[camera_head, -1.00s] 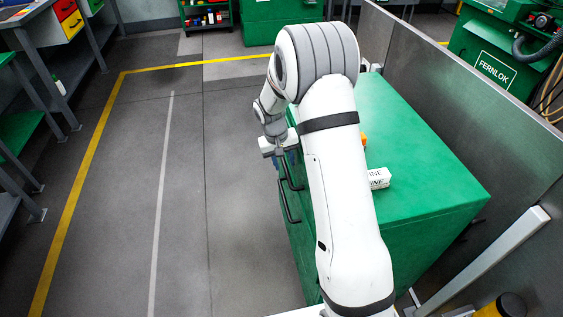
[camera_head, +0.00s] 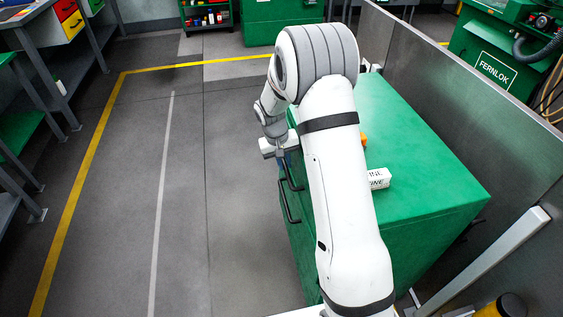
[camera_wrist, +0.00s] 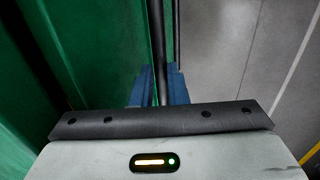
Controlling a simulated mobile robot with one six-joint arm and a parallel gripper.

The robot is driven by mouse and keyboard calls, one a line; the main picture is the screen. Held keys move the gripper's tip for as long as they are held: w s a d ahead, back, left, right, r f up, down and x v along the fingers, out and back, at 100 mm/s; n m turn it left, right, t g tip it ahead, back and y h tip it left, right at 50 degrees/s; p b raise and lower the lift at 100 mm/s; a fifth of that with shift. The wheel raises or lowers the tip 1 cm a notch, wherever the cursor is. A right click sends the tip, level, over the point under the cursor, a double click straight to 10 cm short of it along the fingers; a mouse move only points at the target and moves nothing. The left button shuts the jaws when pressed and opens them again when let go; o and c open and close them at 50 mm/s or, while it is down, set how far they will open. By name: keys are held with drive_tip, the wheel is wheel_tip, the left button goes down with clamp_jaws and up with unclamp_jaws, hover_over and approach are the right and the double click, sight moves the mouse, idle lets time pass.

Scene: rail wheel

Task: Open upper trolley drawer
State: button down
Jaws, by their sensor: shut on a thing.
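The green trolley (camera_head: 425,175) stands under and to the right of my arm. Two dark bar handles show on its left face, the upper handle (camera_head: 293,172) above the lower handle (camera_head: 290,205). My gripper (camera_head: 280,158) is at the upper handle, partly hidden by my wrist. In the wrist view, the blue fingers of my gripper (camera_wrist: 159,88) are shut around a dark bar handle (camera_wrist: 158,50), one finger on each side. The green drawer front (camera_wrist: 105,50) shows left of the bar. The drawer's edges are mostly hidden, so I cannot tell how far it stands out.
A white box (camera_head: 379,179) with black lettering and an orange item (camera_head: 363,139) are on the trolley top, partly behind my arm. A grey partition (camera_head: 460,110) stands to the right. The floor (camera_head: 180,200) left of the trolley is clear.

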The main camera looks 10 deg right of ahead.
drive_tip(key=a+b, duration=0.1)
drive_tip(key=a, duration=2)
drive_tip(key=shift+a, duration=0.4)
drive_tip(key=c, duration=1.4)
unclamp_jaws()
drive_tip(key=shift+c, duration=0.2)
wheel_tip(320, 180, up, 8)
drive_tip(key=a, duration=0.1)
drive_tip(key=shift+a+f, duration=0.15)
drive_tip(key=shift+a, duration=0.05)
